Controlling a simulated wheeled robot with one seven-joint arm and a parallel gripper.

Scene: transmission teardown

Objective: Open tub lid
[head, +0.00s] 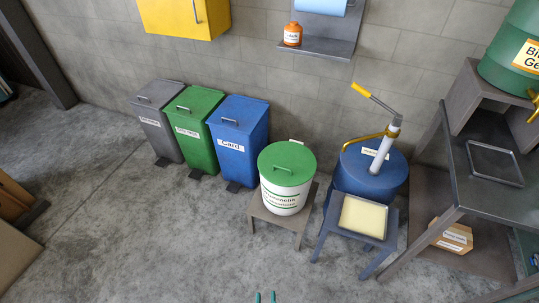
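The white tub (286,198) with green bands and lettering stands upright on a small low stool. Its round green lid (290,155) has a bar handle (283,169) on top and lies flat over the tub's mouth. A small pale tab (296,142) shows at the lid's back edge.
Grey, green and blue bins (238,148) stand left of the tub along the wall. A blue drum (371,177) with a pump and a stand with a cream pad (362,217) are close on its right. A metal bench (492,192) is farther right. The front floor is clear.

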